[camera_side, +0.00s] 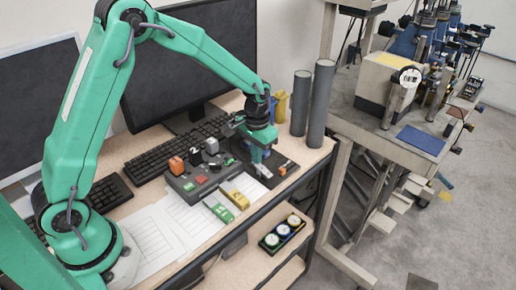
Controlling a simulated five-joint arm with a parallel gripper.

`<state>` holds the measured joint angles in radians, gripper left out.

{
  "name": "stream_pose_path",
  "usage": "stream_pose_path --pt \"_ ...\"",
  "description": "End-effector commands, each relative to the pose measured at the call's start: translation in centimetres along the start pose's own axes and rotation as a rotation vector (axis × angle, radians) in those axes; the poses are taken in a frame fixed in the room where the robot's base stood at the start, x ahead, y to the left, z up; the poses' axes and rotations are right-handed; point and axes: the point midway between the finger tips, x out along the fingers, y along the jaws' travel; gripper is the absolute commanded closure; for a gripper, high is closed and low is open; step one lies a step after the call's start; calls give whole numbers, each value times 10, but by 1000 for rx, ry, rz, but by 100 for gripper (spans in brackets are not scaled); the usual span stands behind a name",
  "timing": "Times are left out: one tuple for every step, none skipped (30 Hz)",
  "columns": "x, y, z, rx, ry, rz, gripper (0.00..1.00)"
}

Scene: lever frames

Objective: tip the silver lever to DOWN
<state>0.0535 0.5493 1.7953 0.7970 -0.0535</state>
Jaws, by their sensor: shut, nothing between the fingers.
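A dark grey control box (200,191) sits on the desk and carries several levers and buttons. A silver lever knob (212,146) stands up at its back right. Its exact tilt is too small to tell. A dark knob (195,157) and an orange knob (177,165) stand to its left. My gripper (262,172) is right of the silver knob and apart from it, pointing down over a dark plate (283,180). Its fingers are shut and empty. My gripper and wrist hide part of this plate.
A green block (221,212) and a yellow block (237,198) lie in front of the box. Two grey cylinders (321,103) stand at the desk's right end. A keyboard (180,145) and monitor (190,60) are behind. Paper sheets (155,232) lie at front left.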

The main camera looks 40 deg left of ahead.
Motion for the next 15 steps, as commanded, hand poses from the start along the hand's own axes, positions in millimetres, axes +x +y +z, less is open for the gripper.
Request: stream_pose_path --pt "1 0 0 0 -1 0 100" --pt "1 0 0 0 -1 0 100" --pt "2 0 0 0 -1 0 100" --pt "2 0 0 0 -1 0 100" --pt "2 0 0 0 -1 0 100" --pt "3 0 0 0 0 0 100" --pt "3 0 0 0 0 0 100" --pt "3 0 0 0 0 0 100" --pt "4 0 0 0 0 0 100" --pt "4 0 0 0 0 0 100" --pt "4 0 0 0 0 0 100" --pt "5 0 0 0 0 0 100" --pt "5 0 0 0 0 0 100" --pt "6 0 0 0 0 0 100" --pt "6 0 0 0 0 0 100"
